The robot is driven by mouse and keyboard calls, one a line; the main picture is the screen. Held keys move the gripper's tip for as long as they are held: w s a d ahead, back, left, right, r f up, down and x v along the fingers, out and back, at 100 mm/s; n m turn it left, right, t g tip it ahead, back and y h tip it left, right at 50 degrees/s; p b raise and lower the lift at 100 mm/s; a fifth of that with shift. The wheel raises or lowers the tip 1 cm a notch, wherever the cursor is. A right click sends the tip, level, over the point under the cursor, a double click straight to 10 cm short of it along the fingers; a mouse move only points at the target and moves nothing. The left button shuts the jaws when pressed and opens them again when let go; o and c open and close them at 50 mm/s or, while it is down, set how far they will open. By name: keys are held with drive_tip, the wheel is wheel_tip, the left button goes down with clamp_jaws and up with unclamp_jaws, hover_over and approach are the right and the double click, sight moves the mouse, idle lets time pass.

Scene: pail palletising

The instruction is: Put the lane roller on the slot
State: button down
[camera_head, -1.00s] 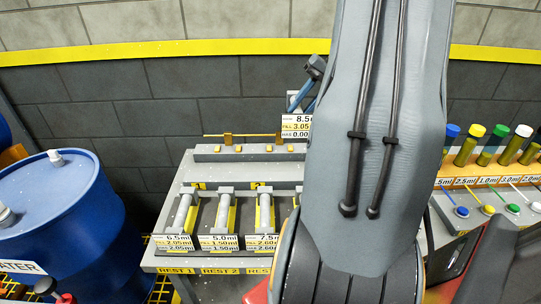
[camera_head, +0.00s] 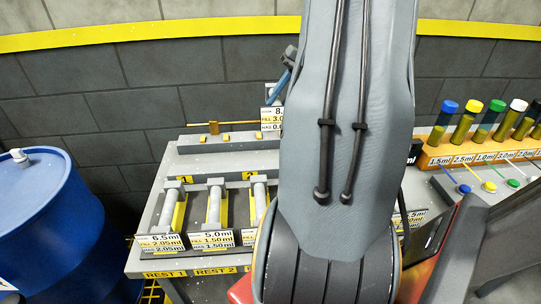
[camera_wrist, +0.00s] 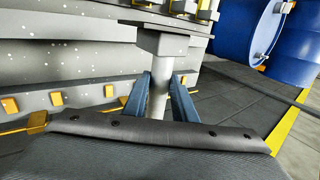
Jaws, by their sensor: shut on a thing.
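In the wrist view, my gripper (camera_wrist: 159,98) has its two blue fingers on either side of a grey cylinder, which I take as the lane roller (camera_wrist: 158,88). It is shut on the roller, whose wide grey head sits above the fingers. In the head view, my arm hides the gripper and the roller. A grey rack (camera_head: 160,262) there has sloped lanes with yellow strips, labelled REST 1 and REST 2. Similar grey rollers (camera_head: 213,207) lie in the visible lanes. The rack's right part is behind my arm. I cannot tell which slot the task means.
A blue barrel (camera_head: 55,225) stands left of the rack. An orange holder (camera_head: 458,152) with several colour-capped tubes stands at the right, above coloured buttons. A dark block wall with a yellow stripe (camera_head: 120,35) closes the back. Grey floor (camera_wrist: 240,90) shows in the wrist view.

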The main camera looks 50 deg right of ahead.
drive_tip(key=f+b, duration=0.1)
drive_tip(key=f, duration=0.1)
drive_tip(key=w+f+b, duration=0.1)
drive_tip(key=f+b, duration=0.1)
drive_tip(key=shift+w, duration=0.1)
wheel_tip(320, 180, down, 10)
drive_tip(key=p, duration=0.2)
drive_tip(key=shift+f, duration=0.2)
drive_tip(key=c, duration=1.5)
unclamp_jaws()
drive_tip(key=shift+o, duration=0.2)
drive_tip(key=b+v, duration=0.2)
drive_tip(key=v, duration=1)
drive_tip(key=shift+r+b, duration=0.2)
drive_tip(key=shift+b, duration=0.2)
